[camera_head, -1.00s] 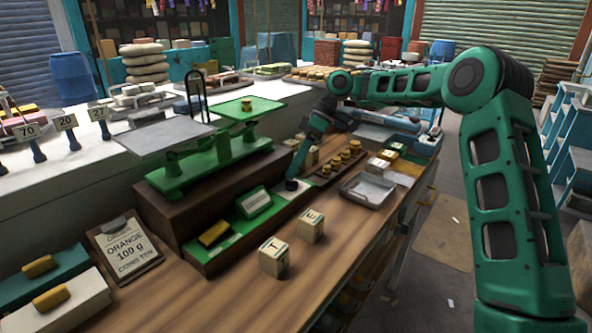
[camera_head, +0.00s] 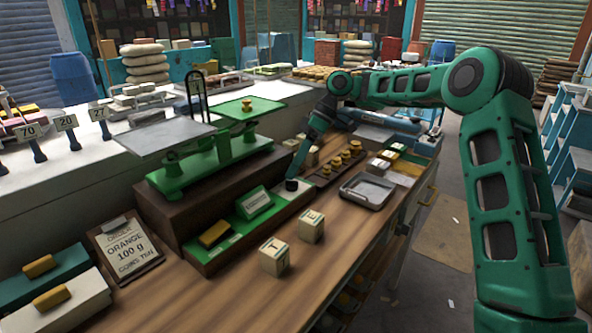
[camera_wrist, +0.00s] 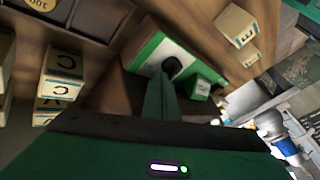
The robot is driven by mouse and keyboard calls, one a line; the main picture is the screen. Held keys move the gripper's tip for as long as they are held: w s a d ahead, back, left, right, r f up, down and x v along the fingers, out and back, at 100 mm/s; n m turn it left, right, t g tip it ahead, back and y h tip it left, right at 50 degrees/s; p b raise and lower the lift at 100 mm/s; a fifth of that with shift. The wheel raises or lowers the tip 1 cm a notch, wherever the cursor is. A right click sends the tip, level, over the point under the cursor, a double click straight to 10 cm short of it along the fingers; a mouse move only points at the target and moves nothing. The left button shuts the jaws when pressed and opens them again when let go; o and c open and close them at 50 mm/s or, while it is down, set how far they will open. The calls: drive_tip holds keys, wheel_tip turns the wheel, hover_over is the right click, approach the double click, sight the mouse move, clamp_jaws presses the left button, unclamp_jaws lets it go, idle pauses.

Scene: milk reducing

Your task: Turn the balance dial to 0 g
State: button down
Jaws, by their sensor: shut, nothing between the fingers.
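The green balance (camera_head: 205,165) stands on a dark wooden base, with a bare grey pan (camera_head: 165,135) at left and a green pan (camera_head: 262,104) bearing a brass weight (camera_head: 247,104) at right. A small black dial knob (camera_head: 291,184) sits on the pale end of the green strip in front of the balance. In the wrist view the dial knob (camera_wrist: 172,67) is on a white plate with a green edge. My gripper (camera_wrist: 166,82) is shut and empty, its fingertips at the knob; I cannot tell whether they touch. My gripper (camera_head: 297,172) points down there. The dial's marks are unreadable.
A green sign (camera_head: 256,202) and a yellow block (camera_head: 214,234) sit along the same strip. Letter cubes (camera_head: 274,256), a metal tray (camera_head: 367,190) and a rack of brass weights (camera_head: 340,163) are nearby.

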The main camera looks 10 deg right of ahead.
drive_tip(key=shift+w, duration=0.2)
drive_tip(key=shift+w+d, duration=0.25)
drive_tip(key=shift+w, duration=0.35)
